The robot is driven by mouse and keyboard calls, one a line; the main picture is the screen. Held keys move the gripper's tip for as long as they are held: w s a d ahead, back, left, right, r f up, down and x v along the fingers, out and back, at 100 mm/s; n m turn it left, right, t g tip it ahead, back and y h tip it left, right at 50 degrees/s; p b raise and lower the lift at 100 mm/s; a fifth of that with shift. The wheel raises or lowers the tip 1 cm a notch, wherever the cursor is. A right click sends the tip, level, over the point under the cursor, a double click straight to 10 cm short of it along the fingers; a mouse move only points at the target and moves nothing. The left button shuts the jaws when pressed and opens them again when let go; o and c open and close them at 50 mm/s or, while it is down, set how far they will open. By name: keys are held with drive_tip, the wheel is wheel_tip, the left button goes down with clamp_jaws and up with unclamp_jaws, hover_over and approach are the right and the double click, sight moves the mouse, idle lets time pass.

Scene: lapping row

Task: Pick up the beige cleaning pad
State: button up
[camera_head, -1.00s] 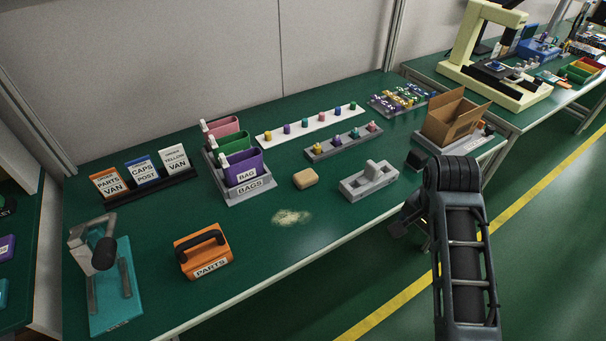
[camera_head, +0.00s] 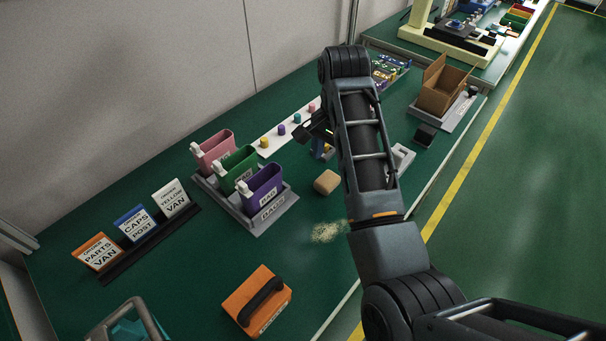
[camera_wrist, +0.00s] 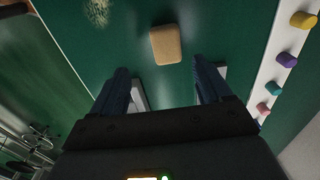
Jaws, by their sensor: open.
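The beige cleaning pad (camera_head: 327,182) lies flat on the green bench top, between the bag rack and my arm. In the wrist view the pad (camera_wrist: 166,44) lies ahead of my gripper, beyond the fingertips and roughly between their lines. My gripper (camera_wrist: 166,78) is open and empty, its two dark fingers spread apart. In the head view my gripper (camera_head: 318,140) hangs over the bench behind the pad, partly hidden by my arm. A patch of pale dust (camera_head: 327,232) lies near the pad, and it also shows in the wrist view (camera_wrist: 97,12).
A grey rack of pink, green and purple bags (camera_head: 262,212) stands left of the pad. A white strip with coloured pegs (camera_head: 268,146) lies behind. A grey fixture (camera_head: 402,158) is partly hidden by my arm.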

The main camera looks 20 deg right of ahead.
sight(328, 179)
drive_tip(key=shift+w+a+f, duration=0.15)
drive_tip(key=shift+a, duration=0.05)
drive_tip(key=shift+f, duration=0.3)
drive_tip(key=shift+w+f+p, duration=0.15)
drive_tip(key=shift+f, duration=1.6)
drive_tip(key=shift+w+f+p, duration=0.15)
drive_tip(key=shift+f, duration=1.55)
drive_tip(key=c, duration=1.1)
drive_tip(key=shift+c, duration=0.2)
drive_tip(key=shift+r, duration=0.1)
